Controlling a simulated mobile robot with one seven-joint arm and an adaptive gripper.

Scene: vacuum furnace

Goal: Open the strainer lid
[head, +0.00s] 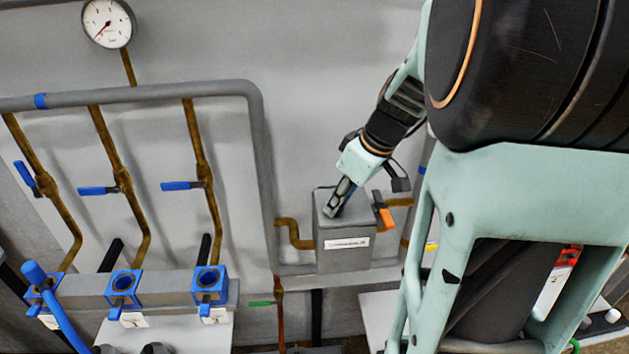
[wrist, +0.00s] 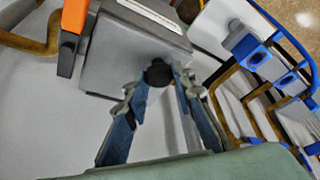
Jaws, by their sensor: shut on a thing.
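The strainer is a grey box (head: 343,255) with a white label on its front, joined to brown pipes at both sides. Its grey lid (wrist: 115,55) lies flat on top, with no gap that I can make out. A dark round knob (wrist: 158,73) stands on the lid. My gripper (wrist: 160,80) is shut on this knob, a finger at either side. In the head view my gripper (head: 335,208) reaches down onto the box top from the upper right; its fingers hide the knob there.
Blue-handled valves (head: 180,186) and blue-topped fittings (head: 208,285) stand farther left. A gauge (head: 108,23) hangs above.

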